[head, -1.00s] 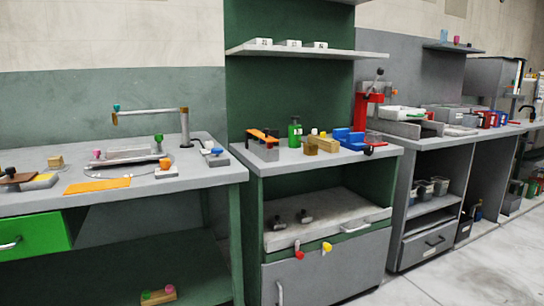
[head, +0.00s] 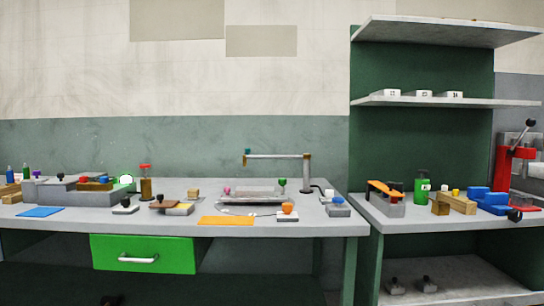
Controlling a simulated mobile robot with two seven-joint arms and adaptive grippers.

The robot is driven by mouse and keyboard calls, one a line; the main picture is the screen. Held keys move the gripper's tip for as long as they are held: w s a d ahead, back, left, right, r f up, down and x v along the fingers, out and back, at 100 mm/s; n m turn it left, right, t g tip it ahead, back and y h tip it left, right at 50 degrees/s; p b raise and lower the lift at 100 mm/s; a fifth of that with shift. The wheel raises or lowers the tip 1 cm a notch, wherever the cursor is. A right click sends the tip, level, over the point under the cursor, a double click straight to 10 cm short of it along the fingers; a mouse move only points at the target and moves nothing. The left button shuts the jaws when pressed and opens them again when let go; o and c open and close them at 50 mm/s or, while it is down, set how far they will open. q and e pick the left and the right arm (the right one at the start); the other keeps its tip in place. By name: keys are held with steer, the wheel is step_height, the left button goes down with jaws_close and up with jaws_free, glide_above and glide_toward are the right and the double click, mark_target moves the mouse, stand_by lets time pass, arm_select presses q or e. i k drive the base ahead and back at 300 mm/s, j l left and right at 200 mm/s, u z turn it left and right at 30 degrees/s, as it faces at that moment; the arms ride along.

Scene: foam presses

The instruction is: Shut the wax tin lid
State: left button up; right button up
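I cannot pick out a wax tin or its lid for certain; the items on the benches are small at this distance. On the left bench (head: 345,222), a brown piece with a black knob (head: 163,203) sits by a grey block (head: 181,210). A small dark-knobbed grey piece (head: 125,206) lies to its left. A shallow grey tray (head: 262,195) stands under a lamp-like arm (head: 279,156). Neither of my grippers is in view.
The right bench (head: 375,211) holds a green bottle (head: 422,188) and blue parts (head: 489,199). Shelves (head: 450,101) hang above.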

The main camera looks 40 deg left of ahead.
mark_target(161, 203)
steer(key=u, duration=1.75)
steer(key=i+j, duration=0.85)
